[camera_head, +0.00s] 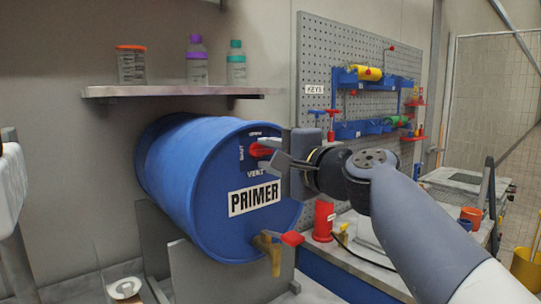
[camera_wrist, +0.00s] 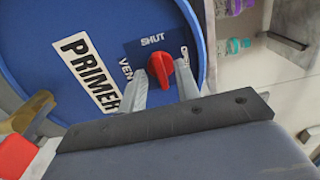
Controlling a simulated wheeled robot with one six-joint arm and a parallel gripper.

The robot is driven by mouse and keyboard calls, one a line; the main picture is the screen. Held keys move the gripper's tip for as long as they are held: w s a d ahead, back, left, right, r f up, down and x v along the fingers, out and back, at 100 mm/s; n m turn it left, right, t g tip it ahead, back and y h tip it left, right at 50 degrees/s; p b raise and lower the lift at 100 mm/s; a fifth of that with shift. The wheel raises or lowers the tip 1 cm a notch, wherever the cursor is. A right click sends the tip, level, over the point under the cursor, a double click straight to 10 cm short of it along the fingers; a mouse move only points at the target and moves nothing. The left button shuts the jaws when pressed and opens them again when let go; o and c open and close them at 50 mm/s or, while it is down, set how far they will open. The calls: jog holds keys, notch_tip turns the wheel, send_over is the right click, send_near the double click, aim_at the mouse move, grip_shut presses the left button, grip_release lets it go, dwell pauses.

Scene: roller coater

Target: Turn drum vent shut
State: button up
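The blue drum (camera_head: 190,185), labelled PRIMER, lies on its side in a stand, its end facing my arm. Its red vent knob (camera_head: 262,151) sits on a dark plate near the top of that end. In the wrist view the knob (camera_wrist: 161,68) is between my two fingertips, with SHUT printed beside it and another label partly hidden behind a finger. My gripper (camera_head: 275,161) is open, one finger on each side of the knob in the wrist view (camera_wrist: 161,84). I cannot tell whether the fingers touch it. Which label the knob points to is unclear.
A brass tap with a red handle (camera_head: 291,239) sticks out low on the drum end. A shelf (camera_head: 180,91) with bottles is above the drum. A pegboard (camera_head: 330,60) and a bench with a red cylinder (camera_head: 323,221) stand to the right.

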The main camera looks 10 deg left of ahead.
jog(key=shift+d, duration=0.1)
jog(key=b+v, duration=0.2)
jog(key=v, duration=0.8)
jog(key=shift+s+d, duration=0.25)
jog(key=shift+a, duration=0.1)
jog(key=p+x, duration=0.2)
jog(key=x, duration=0.9)
jog(key=shift+s, duration=0.1)
